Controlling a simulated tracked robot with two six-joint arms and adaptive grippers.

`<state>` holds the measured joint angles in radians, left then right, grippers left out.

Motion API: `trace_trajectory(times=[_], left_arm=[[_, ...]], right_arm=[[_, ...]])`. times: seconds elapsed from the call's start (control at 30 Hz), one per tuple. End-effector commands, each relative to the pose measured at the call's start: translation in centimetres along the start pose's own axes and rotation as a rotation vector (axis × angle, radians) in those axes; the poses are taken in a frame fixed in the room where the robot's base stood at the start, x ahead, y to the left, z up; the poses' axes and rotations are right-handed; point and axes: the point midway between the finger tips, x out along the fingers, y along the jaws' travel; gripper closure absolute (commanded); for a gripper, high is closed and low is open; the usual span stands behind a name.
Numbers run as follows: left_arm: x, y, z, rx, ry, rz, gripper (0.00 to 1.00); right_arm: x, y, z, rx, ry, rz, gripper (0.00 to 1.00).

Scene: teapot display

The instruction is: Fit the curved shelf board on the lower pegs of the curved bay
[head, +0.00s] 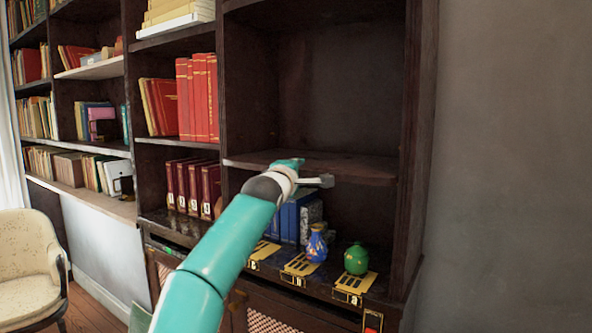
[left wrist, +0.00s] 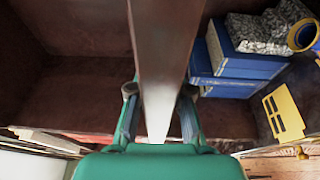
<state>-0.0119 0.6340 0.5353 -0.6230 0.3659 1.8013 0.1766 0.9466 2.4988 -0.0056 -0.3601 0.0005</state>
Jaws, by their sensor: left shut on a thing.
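The curved shelf board (head: 352,167) is dark brown and lies roughly level across the right-hand bay (head: 335,70), between its side walls. My left gripper (head: 312,180) is at the board's front edge and is shut on it. In the left wrist view the board (left wrist: 163,55) shows edge-on between the fingers of my left gripper (left wrist: 159,98). The lower pegs are hidden, and I cannot tell whether the board touches them. My right gripper is not in view.
Below the board stand blue books (head: 290,220), a blue vase (head: 317,243) and a green pot (head: 356,259), with yellow plates (head: 300,265) along the ledge. Red books (head: 198,98) fill the bay to the left. The space above the board is empty. A cream chair (head: 28,265) stands far left.

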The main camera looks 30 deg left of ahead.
Motion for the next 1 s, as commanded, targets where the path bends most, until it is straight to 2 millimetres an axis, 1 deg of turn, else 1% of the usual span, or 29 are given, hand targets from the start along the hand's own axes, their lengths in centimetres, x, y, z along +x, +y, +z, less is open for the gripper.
trace_trajectory(times=[0.03,0.1,0.73,0.77,0.8,0.93,1.0], left_arm=[[0.0,0.6,0.0,-0.003,0.000,0.013,1.00],[0.1,0.7,0.0,-0.003,0.000,0.014,1.00],[1.3,0.6,0.4,-0.003,-0.001,0.014,1.00],[1.3,0.5,0.4,-0.002,-0.001,0.014,0.80],[1.3,0.5,0.4,-0.002,-0.001,0.014,0.73],[1.3,0.4,0.4,-0.002,-0.002,0.011,0.52],[1.4,0.3,0.4,-0.001,-0.002,0.009,0.52]], right_arm=[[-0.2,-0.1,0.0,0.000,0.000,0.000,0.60],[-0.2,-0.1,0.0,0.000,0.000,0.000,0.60],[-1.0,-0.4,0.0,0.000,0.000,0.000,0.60],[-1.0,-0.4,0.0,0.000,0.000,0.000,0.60],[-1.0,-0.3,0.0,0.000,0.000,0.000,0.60],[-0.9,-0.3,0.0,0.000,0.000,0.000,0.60],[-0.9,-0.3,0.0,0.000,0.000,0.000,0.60]])
